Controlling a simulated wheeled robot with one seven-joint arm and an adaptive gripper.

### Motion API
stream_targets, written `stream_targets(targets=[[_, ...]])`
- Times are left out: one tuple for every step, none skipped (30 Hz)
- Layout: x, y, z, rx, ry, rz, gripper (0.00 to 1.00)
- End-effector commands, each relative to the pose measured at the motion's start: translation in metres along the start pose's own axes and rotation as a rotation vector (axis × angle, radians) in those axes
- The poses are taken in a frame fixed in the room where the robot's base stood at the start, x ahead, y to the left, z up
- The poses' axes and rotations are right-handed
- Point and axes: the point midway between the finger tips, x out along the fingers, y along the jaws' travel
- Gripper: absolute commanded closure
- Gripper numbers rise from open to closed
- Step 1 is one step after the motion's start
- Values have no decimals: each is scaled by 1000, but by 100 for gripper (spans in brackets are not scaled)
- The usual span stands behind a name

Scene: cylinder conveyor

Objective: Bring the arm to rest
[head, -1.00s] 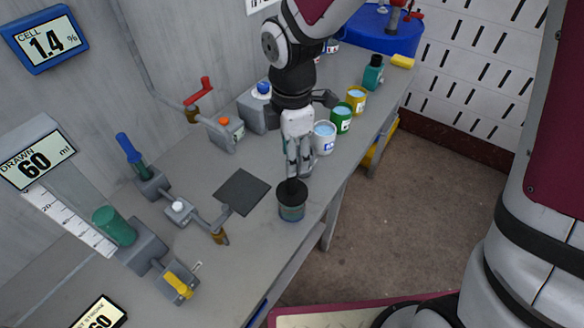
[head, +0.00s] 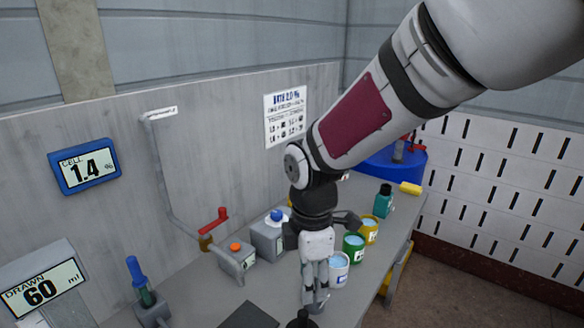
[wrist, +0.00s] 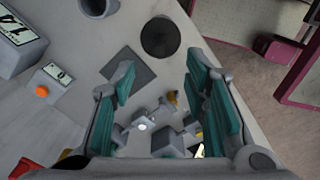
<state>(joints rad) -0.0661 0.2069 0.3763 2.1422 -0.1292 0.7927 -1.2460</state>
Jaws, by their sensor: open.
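My gripper (head: 314,306) hangs pointing down over the bench in the head view, with nothing between its fingers. In the wrist view its two teal-padded fingers (wrist: 160,85) stand wide apart. A dark, black-topped cup (head: 302,321) shows at the bottom edge of the head view, close to my fingertips and mostly cut off. The wrist view shows the cup (wrist: 160,37) beyond the fingertips, apart from them. Beside it lies a dark square plate (wrist: 128,70), also partly seen in the head view (head: 248,316).
White (head: 339,270), green (head: 353,247) and yellow (head: 369,230) cups stand in a row right of my gripper. A teal bottle (head: 384,201) is behind. A red-handled valve (head: 212,232) and grey boxes stand left. A wall display (head: 84,166) reads 1.4 %.

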Motion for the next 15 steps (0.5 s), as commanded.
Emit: stream_targets(targets=[[-12, -4, 8, 61, -10, 23, 59], [-19, -6, 14, 110, -15, 37, 59], [-29, -11, 22, 183, -21, 59, 59], [-37, -15, 28, 245, -24, 76, 59], [-46, -19, 35, 309, -26, 95, 59], [-57, -26, 44, 396, -27, 120, 59], [-64, -32, 50, 460, -26, 138, 59], [-72, -37, 55, 526, -23, 156, 59], [-81, -45, 63, 612, -16, 180, 59], [-88, -51, 68, 676, -9, 198, 59], [-94, -57, 73, 742, 0, 216, 59], [-103, -66, 80, 827, 13, 239, 59], [-108, -72, 84, 892, 25, 256, 59], [-114, -79, 88, 956, 38, 273, 59], [-121, -89, 94, 1041, 59, 294, 59]])
